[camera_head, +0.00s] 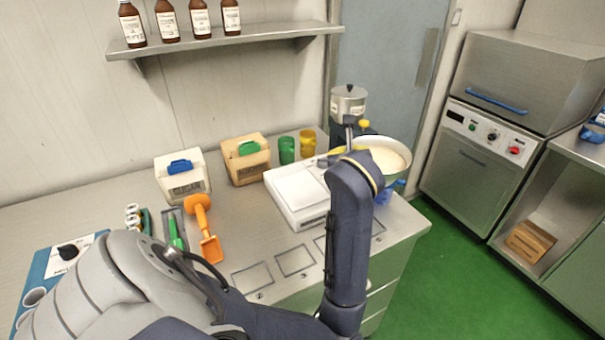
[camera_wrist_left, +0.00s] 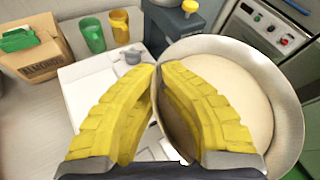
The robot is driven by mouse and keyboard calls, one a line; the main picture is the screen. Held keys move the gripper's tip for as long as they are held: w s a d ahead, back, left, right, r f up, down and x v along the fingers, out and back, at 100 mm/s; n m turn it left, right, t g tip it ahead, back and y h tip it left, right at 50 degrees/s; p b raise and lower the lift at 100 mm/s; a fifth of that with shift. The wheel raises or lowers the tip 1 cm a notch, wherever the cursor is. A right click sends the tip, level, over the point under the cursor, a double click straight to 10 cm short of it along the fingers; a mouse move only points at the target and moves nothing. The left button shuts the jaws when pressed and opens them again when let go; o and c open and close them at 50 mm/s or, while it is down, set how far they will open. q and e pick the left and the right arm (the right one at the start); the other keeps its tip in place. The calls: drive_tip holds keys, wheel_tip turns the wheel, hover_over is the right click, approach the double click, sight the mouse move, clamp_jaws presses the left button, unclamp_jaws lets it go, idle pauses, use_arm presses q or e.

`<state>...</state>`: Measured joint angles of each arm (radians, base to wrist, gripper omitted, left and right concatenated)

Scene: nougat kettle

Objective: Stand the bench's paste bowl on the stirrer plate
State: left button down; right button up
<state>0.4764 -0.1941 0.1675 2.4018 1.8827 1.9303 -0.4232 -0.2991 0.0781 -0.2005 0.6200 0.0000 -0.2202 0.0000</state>
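The paste bowl (camera_head: 404,148) is a wide pale metal bowl filled with cream-coloured paste, at the bench's right end. In the left wrist view the bowl (camera_wrist_left: 288,75) fills the right side. My left gripper (camera_wrist_left: 160,66) has yellow ribbed fingers, their tips close together with the bowl's near-left rim between them. In the head view my wrist hides most of this gripper (camera_head: 345,152). A white flat-topped device (camera_head: 290,185), perhaps the stirrer plate, lies left of the bowl. I cannot tell whether the bowl touches anything beneath. My right gripper is out of view.
A stirrer head with a metal top (camera_head: 348,104) stands behind the bowl. Green (camera_head: 286,150) and yellow (camera_head: 307,143) cups, two ingredient bins (camera_head: 183,178) and an orange scoop (camera_head: 205,230) occupy the bench's left and back. Outlined bare spots (camera_head: 295,261) lie along its front.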

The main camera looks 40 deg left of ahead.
use_arm(q)
drive_tip(key=s+a+r+n+g+y, duration=0.5)
drive_tip(key=s+a+r+n+g, duration=0.45)
drive_tip(key=s+a, duration=0.2)
wheel_tip(320, 180, down, 20)
drive_tip(key=n+g, duration=0.2)
drive_tip(key=g, duration=0.1)
drive_tip(key=n+g, duration=0.1)
drive_tip(key=n, duration=0.1)
drive_tip(key=shift+s+d+r+g, duration=0.1)
drive_tip(key=shift+d+r+g, duration=0.05)
drive_tip(key=shift+r+g, duration=0.15)
idle(0.4)
drive_tip(key=shift+f, duration=0.1)
drive_tip(key=c, duration=2.1)
unclamp_jaws()
drive_tip(key=shift+f, duration=0.1)
drive_tip(key=shift+c, duration=0.2)
drive_tip(key=o, duration=0.5)
drive_tip(key=shift+o, duration=0.2)
